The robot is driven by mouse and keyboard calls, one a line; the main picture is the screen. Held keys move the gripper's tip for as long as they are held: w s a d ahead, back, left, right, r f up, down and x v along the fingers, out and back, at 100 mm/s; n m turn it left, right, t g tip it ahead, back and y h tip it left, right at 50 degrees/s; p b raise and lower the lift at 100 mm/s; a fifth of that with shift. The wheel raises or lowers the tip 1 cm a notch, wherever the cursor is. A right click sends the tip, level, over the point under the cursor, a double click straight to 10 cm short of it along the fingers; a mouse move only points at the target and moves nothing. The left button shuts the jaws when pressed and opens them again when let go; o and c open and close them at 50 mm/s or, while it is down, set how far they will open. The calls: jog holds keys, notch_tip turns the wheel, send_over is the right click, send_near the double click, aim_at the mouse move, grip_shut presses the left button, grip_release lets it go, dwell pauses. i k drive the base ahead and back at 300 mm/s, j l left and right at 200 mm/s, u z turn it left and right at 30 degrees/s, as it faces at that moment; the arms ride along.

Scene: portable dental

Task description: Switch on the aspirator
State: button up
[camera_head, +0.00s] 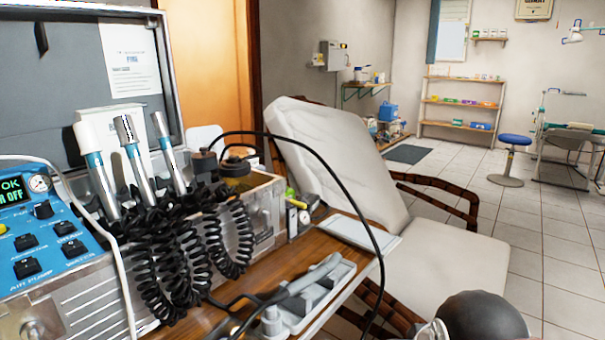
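A blue control panel (48,262) of a portable dental unit is at the far left of the head view, cut off by the picture's left edge. It has several small black switches, including one at the lower left (27,268) and one further right (73,248). Their labels are small; one seems to read "air pump", and I cannot surely tell which switch is the aspirator's. A display (14,190) shows green text with "OK" and "OFF". A round gauge (39,183) sits beside it. My gripper cannot be made out in this view.
Handpieces (134,160) with coiled black cords (165,255) stand right of the panel. A white hose crosses in front of it. A grey tray (310,300) with tools lies on the wooden table (265,275). A pale reclining chair (335,160) stands behind. Tiled floor (540,235) is open at right.

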aim_at(24, 241)
jog(key=l+u, duration=0.1)
jog(key=u, duration=0.3)
jog(key=l+u, duration=0.1)
jog(key=u, duration=0.35)
jog(key=l+u, duration=0.1)
jog(key=u, duration=0.3)
